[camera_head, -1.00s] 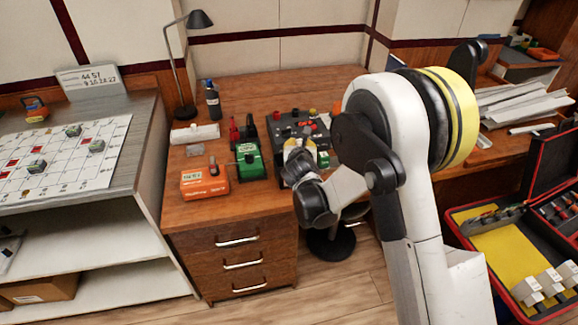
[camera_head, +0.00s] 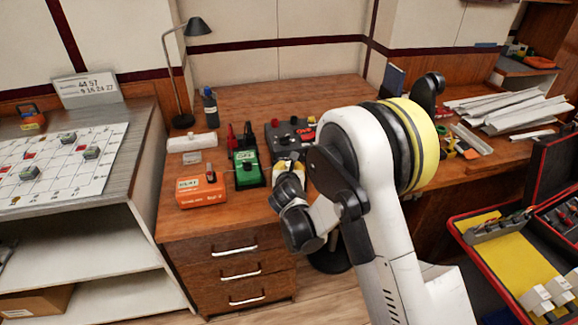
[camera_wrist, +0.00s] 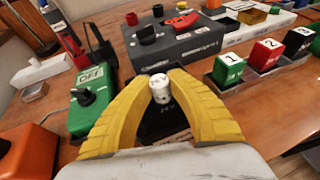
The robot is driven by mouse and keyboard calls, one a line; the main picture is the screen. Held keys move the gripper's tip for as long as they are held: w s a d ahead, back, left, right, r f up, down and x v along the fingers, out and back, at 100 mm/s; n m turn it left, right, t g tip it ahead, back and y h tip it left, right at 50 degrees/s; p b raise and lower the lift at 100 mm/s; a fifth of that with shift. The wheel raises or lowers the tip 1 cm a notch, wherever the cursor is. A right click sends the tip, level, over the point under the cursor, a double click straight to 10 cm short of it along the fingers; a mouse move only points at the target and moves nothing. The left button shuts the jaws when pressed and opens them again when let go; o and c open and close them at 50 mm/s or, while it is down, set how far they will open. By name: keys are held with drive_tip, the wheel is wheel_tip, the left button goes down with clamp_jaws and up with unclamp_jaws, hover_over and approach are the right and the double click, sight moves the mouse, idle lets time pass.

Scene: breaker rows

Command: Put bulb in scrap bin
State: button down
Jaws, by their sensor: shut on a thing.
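The bulb (camera_wrist: 161,89) is a small white cylinder with dark print. In the wrist view it sits between the tips of the yellow fingers of my gripper (camera_wrist: 160,80), which is shut on it. A black object (camera_wrist: 158,122), possibly a box, lies below the fingers. It is partly covered, and I cannot tell whether it is the scrap bin. In the head view my gripper (camera_head: 288,166) is over the front part of the desk, before the dark grey control box (camera_head: 284,137); the bulb is too small to make out there.
A green switch box (camera_head: 246,166) and an orange box (camera_head: 200,188) stand left of my gripper. A rack with numbered blocks (camera_wrist: 265,55) stands right in the wrist view. A lamp (camera_head: 183,118) and bottle (camera_head: 210,106) are at the back left. The desk's back middle is clear.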

drive_tip(key=shift+f, duration=0.35)
drive_tip(key=c, duration=1.3)
unclamp_jaws()
drive_tip(key=shift+c, duration=0.2)
